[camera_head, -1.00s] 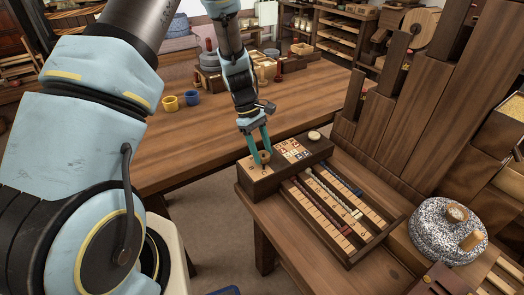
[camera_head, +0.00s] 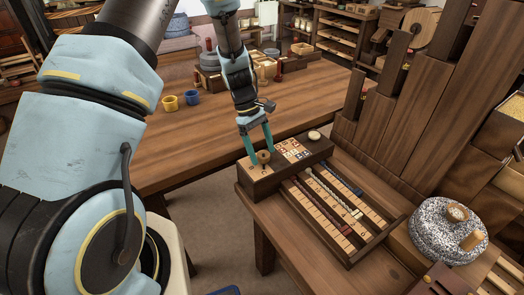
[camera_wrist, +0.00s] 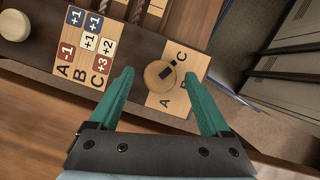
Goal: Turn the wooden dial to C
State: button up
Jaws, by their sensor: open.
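The round wooden dial (camera_head: 263,156) sits on the near left end of a dark wooden block (camera_head: 262,184). In the wrist view the dial (camera_wrist: 156,80) has a black mark on top, on its side toward the letter C (camera_wrist: 181,57). My gripper (camera_head: 260,152) is open above the dial, with teal fingers. In the wrist view its fingertips (camera_wrist: 160,74) appear on either side of the dial, with gaps to it.
A lettered tile panel (camera_wrist: 88,45) and a pale round knob (camera_head: 314,135) share the block. A slotted tray (camera_head: 350,262) with coloured rods adjoins it. A speckled quern stone (camera_head: 430,238) stands at right.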

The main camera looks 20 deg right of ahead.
jog(key=b+v, duration=0.1)
jog(key=v, duration=0.9)
jog(key=shift+r, duration=0.2)
jog(key=shift+a, duration=0.1)
jog(key=s+a+r+m+t, duration=0.2)
jog(key=a, duration=0.7)
jog(key=s+a+r+m+t+y, duration=0.1)
jog(key=s+a+r+m+t, duration=0.1)
jog(key=a, duration=0.7)
jog(key=s+a+r+m+t, duration=0.1)
jog(key=s+a+r+m, duration=0.1)
jog(key=a, duration=0.7)
jog(key=shift+s+a+r+t+y, duration=0.4)
jog(key=shift+s+r, duration=0.15)
jog(key=shift+s, duration=0.45)
